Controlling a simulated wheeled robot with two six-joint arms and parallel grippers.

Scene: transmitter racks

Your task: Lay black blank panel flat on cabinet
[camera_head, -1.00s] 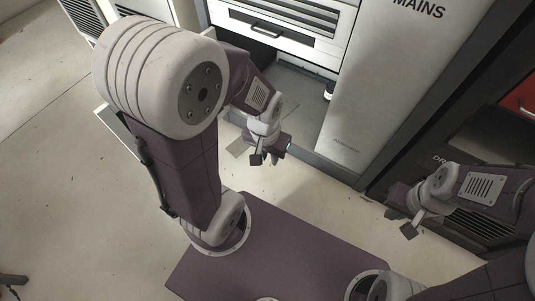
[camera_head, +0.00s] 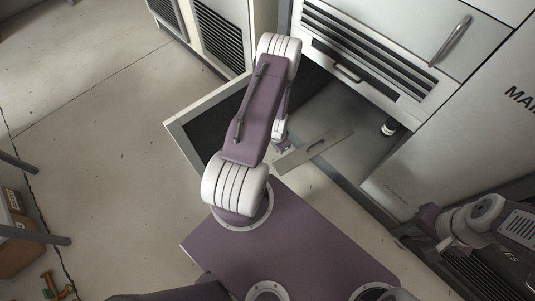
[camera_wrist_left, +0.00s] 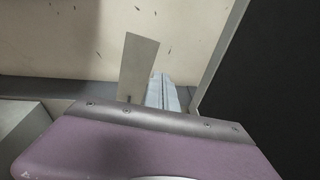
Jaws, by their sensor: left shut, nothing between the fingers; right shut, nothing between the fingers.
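No black blank panel can be made out for certain. A thin grey plate (camera_head: 314,150) with a dark slot or handle lies across the lower front edge of the open cabinet; a pale plate also shows in the left wrist view (camera_wrist_left: 138,68). My left gripper (camera_head: 283,147) is shut and empty, low beside the plate's left end and partly hidden by my arm; whether they touch is unclear. My right gripper (camera_head: 440,240) is shut and empty, in front of the cabinet at the right.
An open cabinet door (camera_head: 182,135) with a dark inner face stands left of my left arm. A small dark jar with a white label (camera_head: 389,127) stands on the cabinet floor. A louvred drawer front (camera_head: 365,55) is above. Open floor (camera_head: 90,130) lies to the left.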

